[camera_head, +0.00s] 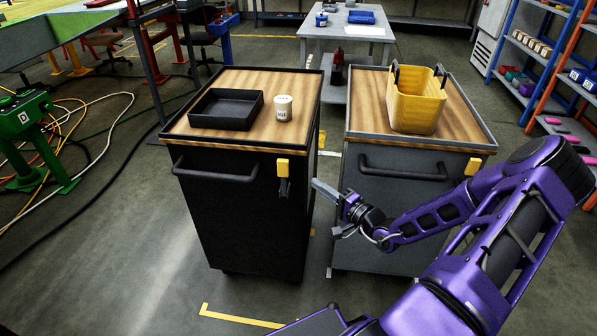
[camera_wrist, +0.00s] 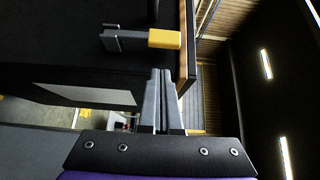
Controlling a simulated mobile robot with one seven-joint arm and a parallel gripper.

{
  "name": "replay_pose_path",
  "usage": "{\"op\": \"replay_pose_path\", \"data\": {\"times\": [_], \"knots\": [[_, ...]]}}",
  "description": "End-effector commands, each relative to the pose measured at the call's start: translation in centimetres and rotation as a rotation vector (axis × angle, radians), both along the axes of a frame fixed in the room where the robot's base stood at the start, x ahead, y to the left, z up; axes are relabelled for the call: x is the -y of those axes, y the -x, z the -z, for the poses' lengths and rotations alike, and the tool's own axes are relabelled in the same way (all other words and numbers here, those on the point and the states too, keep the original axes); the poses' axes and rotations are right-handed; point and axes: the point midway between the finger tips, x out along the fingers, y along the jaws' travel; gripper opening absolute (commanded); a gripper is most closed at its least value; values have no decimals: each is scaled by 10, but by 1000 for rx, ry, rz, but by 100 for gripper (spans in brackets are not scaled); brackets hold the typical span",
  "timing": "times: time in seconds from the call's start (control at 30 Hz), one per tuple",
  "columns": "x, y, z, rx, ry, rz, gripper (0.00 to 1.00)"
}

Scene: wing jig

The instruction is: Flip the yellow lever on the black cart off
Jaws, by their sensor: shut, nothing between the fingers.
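The black cart (camera_head: 239,220) stands left of centre with a wooden top. Its yellow lever (camera_head: 283,167) is on the upper right of the front face, with the yellow handle up and a dark bracket below it. In the wrist view the yellow lever (camera_wrist: 164,38) and its grey bracket (camera_wrist: 122,40) show just beyond my fingertips. My gripper (camera_head: 317,185) is shut and empty, to the right of the lever. In the wrist view my gripper (camera_wrist: 160,75) shows its fingers together, with a visible gap to the lever.
A grey cart (camera_head: 400,215) stands close on the right, with its own yellow lever (camera_head: 473,166) and a yellow basket (camera_head: 415,105). A black tray (camera_head: 226,110) and a white cup (camera_head: 283,108) sit on the black cart. A narrow gap separates the carts.

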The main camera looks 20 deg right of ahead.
Motion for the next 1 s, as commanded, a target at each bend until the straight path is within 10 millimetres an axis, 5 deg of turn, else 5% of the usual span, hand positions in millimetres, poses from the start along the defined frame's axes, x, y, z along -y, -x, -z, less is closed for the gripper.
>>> {"op": "replay_pose_path", "data": {"times": [0.47,1.0], "knots": [[-2,-9,1,0,-2,3,0],[-27,-89,0,2,-1,3,0]]}}
